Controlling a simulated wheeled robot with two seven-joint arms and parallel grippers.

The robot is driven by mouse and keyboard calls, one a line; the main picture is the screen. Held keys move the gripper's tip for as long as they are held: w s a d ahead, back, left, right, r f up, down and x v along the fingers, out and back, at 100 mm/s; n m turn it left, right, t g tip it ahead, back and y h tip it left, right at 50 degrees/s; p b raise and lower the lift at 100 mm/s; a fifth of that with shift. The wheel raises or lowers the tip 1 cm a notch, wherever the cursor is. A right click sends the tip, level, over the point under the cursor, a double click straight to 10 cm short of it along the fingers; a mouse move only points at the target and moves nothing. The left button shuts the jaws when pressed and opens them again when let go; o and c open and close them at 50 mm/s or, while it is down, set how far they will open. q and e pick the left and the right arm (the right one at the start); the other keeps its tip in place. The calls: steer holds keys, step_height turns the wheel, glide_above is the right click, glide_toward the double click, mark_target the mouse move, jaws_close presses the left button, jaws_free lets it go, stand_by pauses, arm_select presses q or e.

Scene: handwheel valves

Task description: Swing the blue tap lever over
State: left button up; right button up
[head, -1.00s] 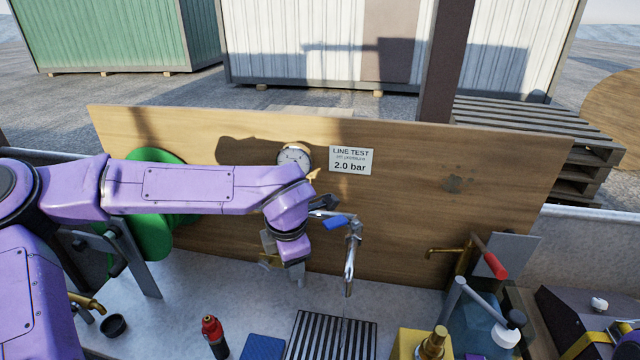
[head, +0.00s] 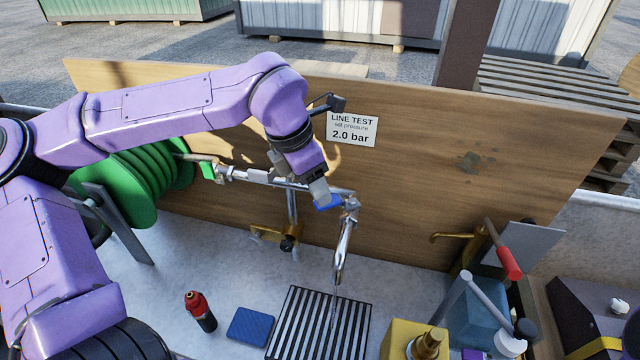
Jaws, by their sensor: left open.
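The blue tap lever (head: 329,203) sits on top of a chrome tap whose spout (head: 343,250) points down over a slatted black drain grate (head: 292,318). A thin line, possibly water, drops from the spout. My left gripper (head: 320,191) comes down from above, its grey fingertips at the lever's blue grip. The gripper is open. I cannot tell whether the fingers straddle the blue grip or only touch it. My right gripper is not in view.
A wooden backboard (head: 420,190) stands behind the tap. A green hose reel (head: 125,180) is at left.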

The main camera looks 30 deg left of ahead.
mark_target(338, 204)
arm_select(q)
steer(key=w+f+b, duration=0.1)
steer(key=f, duration=0.1)
steer(key=w+f+b, duration=0.2)
steer(key=f, duration=0.1)
steer(key=shift+w+d+f+b, duration=0.1)
steer(key=shift+d+f+b, duration=0.25)
steer(key=shift+d, duration=0.05)
steer(key=shift+s+r, duration=0.25)
steer(key=shift+r, duration=0.1)
steer(key=shift+s, duration=0.35)
steer(key=shift+w+f, duration=0.15)
steer(key=shift+w, duration=0.05)
steer(key=c, duration=0.8)
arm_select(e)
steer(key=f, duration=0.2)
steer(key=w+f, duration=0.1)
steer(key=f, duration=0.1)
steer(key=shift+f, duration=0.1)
arm_select(q)
steer(key=shift+p, duration=0.35)
